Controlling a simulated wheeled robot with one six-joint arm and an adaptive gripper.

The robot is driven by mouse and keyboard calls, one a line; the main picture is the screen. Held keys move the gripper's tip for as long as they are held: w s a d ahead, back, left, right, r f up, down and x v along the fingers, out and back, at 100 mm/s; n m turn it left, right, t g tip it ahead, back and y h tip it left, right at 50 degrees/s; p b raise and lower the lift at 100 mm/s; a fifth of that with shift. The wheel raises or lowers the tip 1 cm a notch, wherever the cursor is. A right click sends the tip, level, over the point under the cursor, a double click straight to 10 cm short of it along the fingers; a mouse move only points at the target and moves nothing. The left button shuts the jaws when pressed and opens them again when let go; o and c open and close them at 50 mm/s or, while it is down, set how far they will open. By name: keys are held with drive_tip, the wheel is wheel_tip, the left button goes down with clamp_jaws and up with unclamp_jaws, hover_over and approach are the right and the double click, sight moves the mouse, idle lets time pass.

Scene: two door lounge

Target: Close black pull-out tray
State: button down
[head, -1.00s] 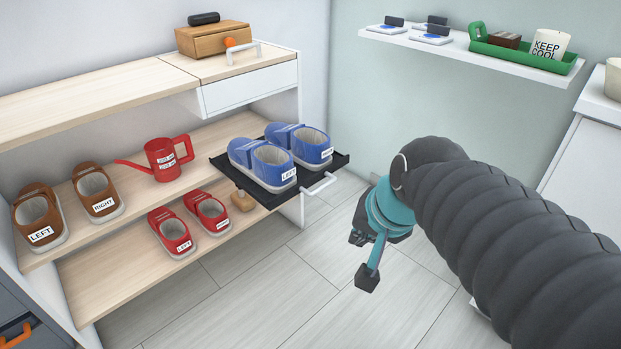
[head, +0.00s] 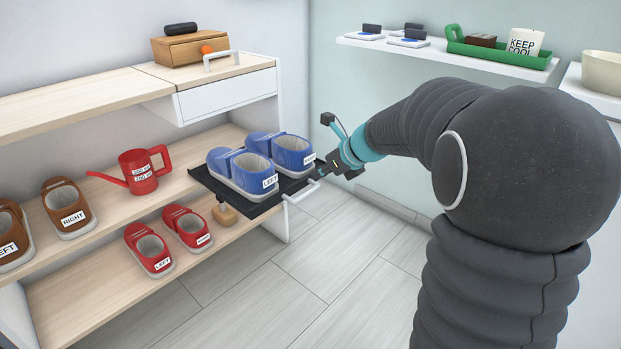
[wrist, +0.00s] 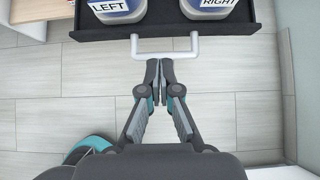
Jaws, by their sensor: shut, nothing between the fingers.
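The black pull-out tray (head: 232,201) sticks out from the shelf unit, with a pair of blue shoes (head: 262,163) on it. Its white handle (head: 301,192) is on the front edge; in the wrist view the handle (wrist: 165,53) runs across, just ahead of my fingertips. My gripper (head: 318,176) is at the tray's front, near the handle. In the wrist view my gripper (wrist: 165,68) has its fingers together and empty, pointing at the handle's middle. I cannot tell whether the tips touch the handle.
Red shoes (head: 167,240) and brown shoes (head: 66,207) stand on the shelves, with a red watering can (head: 142,171). A white drawer (head: 228,95) is above the tray. A wall shelf (head: 440,56) holds a green tray (head: 500,55). The floor in front is clear.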

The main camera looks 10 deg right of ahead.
sight(295, 188)
drive_tip(key=b+x, duration=0.1)
drive_tip(key=x, duration=0.8)
drive_tip(key=shift+b, duration=0.35)
